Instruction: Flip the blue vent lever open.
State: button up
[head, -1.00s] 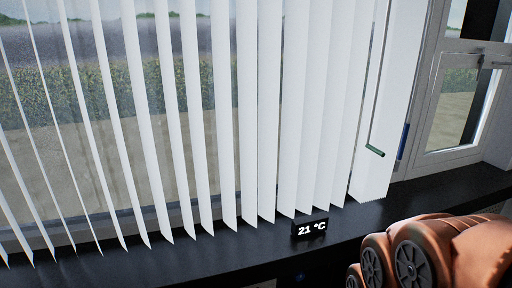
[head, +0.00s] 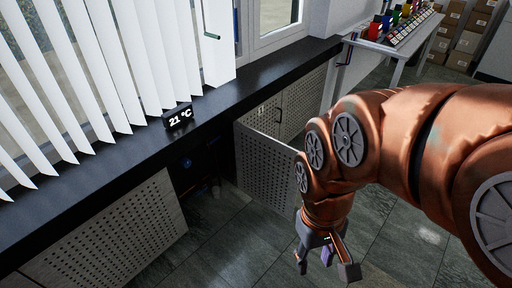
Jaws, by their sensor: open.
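A narrow blue upright piece (head: 237,24) shows on the window frame just right of the blinds, at the top of the head view. It looks like the blue vent lever, but it is too small to be sure. A small blue spot (head: 186,163) also shows in the dark open cabinet below the sill; I cannot tell what it is. My gripper (head: 325,262) hangs at the bottom centre-right, pointing down over the tiled floor. Its fingers are apart with nothing between them. It is well below and right of the blue upright piece, touching nothing visible.
A black sill (head: 130,150) carries a 21 °C display (head: 178,116). A perforated cabinet door (head: 265,165) stands open beside my arm. A table (head: 390,45) with colourful items stands at the back right.

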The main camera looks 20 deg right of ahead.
aim_at(210, 142)
jog(key=u, duration=0.8)
jog(key=k, duration=0.15)
jog(key=z, duration=1.9)
jog(key=i, duration=0.75)
jog(key=u, duration=0.85)
jog(key=i, duration=0.75)
jog(key=u, duration=1.5)
jog(key=k, duration=0.25)
jog(key=u, duration=0.3)
